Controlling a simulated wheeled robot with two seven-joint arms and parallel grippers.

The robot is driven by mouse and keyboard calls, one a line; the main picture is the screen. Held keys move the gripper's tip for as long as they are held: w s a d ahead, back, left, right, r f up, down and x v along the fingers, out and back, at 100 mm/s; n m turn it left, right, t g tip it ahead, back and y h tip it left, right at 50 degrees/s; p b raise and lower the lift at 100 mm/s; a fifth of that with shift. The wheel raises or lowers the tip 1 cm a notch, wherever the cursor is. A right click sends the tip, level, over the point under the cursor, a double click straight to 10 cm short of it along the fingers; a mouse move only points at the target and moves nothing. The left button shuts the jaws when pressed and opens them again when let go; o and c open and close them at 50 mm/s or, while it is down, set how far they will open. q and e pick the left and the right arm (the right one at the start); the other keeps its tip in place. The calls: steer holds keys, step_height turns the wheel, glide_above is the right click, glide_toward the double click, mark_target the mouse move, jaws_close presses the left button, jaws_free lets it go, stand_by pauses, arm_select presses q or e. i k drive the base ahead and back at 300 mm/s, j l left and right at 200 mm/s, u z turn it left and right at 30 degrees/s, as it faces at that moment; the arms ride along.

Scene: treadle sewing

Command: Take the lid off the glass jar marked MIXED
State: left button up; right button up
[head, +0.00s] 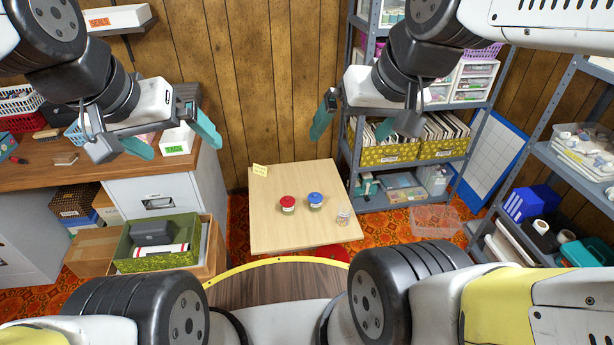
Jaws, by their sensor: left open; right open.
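A jar with a red lid (288,203) and a jar with a blue lid (315,200) stand upright side by side on a small light wooden table (275,235). Both lids are on. A smaller clear glass container (343,215) stands to their right, near the table's right edge. The jars' labels are too small to read, so I cannot tell which is marked MIXED. My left gripper (172,138) is open and empty, up and left of the table. My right gripper (366,119) is open and empty, up and right of the jars. Neither touches a jar.
A yellow note (260,170) lies at the table's back left corner. A green patterned box (158,258) stands left of the table, below a wooden desk (90,180). A metal shelf unit (420,165) stands behind on the right. The table around the jars is clear.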

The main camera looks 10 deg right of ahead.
mark_target(313, 198)
steer(key=i+l+u, duration=0.4)
steer(key=i+l, duration=0.15)
steer(key=l, duration=0.25)
steer(key=i+l+u, duration=0.2)
steer(key=l, duration=0.25)
